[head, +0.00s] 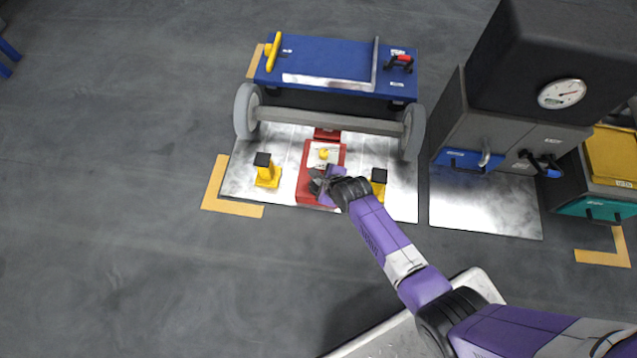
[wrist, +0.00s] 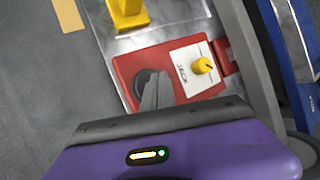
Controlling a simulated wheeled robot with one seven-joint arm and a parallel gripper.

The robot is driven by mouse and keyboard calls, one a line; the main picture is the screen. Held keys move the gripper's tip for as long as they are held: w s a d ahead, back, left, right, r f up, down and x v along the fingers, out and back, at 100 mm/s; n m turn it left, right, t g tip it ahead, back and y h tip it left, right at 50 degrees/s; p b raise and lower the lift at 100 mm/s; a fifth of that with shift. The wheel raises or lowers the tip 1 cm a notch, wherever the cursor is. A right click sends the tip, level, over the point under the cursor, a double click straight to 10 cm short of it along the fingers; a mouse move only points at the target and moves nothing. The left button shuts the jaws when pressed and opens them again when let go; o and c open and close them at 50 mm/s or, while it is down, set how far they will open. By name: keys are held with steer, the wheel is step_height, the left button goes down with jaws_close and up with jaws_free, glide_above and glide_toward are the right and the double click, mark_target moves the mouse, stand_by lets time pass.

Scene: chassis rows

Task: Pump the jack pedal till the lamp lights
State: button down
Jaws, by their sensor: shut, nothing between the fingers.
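The red jack (head: 306,188) lies on a metal floor plate under the axle of a blue chassis; it also shows in the wrist view (wrist: 125,68). Its white panel (wrist: 185,72) carries a label and a yellow knob-like part (wrist: 203,65). A dark round pad (wrist: 139,80), apparently the pedal, sits at the jack's near end, partly hidden by my fingers. My gripper (head: 316,184) is shut and empty, over that end; its grey fingers (wrist: 157,92) overlap the pad in the wrist view. I cannot tell whether they touch it. I cannot make out a lit lamp.
Yellow stands with black tops are left (head: 267,172) and right (head: 379,182) of the jack. The chassis (head: 330,52) and its wheels (head: 247,110) stand behind. A dark cabinet with a gauge (head: 562,94) is at right.

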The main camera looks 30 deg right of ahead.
steer(key=shift+f, duration=0.15)
stand_by(0.3)
steer(key=shift+f, duration=0.25)
steer(key=shift+f+b, duration=1.05)
steer(key=shift+f, duration=0.05)
stand_by(1.0)
steer(key=shift+r, duration=0.1)
steer(key=shift+r+p, duration=1.4)
steer(key=shift+p, duration=0.05)
step_height(320, 180, up, 5)
steer(key=p, duration=0.5)
steer(key=shift+r, duration=0.1)
stand_by(2.7)
